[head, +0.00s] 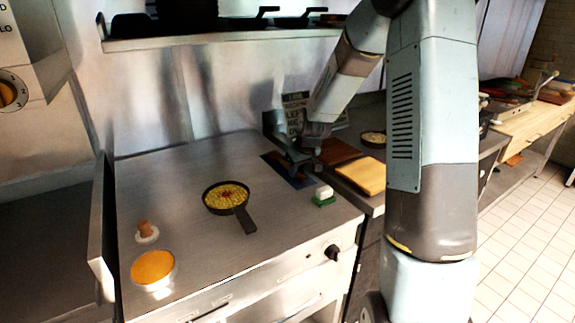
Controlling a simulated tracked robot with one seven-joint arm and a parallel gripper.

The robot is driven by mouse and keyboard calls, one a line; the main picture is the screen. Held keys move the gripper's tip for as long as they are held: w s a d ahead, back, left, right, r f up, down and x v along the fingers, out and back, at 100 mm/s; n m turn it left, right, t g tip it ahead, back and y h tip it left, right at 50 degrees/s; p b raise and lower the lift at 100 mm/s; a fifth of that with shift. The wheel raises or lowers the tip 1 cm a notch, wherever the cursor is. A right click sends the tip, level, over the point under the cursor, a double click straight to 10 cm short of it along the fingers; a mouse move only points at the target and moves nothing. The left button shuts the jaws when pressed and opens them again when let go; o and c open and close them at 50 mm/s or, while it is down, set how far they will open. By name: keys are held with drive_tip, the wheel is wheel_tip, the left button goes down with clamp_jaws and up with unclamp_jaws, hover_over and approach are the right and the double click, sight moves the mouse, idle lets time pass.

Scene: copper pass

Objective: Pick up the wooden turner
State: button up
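I cannot clearly make out a wooden turner. My gripper (291,158) is low over the right back part of the steel counter, above a dark blue flat piece (272,160). A small brownish patch shows by the fingers on that piece, too small and covered to identify. The gripper is seen from behind and partly hidden by its own wrist, so its opening and anything between the fingers cannot be told.
A black pan of yellow food (227,196) sits mid-counter. A green-and-white block (323,196) is near the right edge, beside a yellow board (364,175) and a brown board (338,151). An orange-filled bowl (153,269) and a small brown-topped item (146,231) stand front left.

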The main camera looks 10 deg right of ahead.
drive_tip(key=shift+a, duration=0.1)
clamp_jaws()
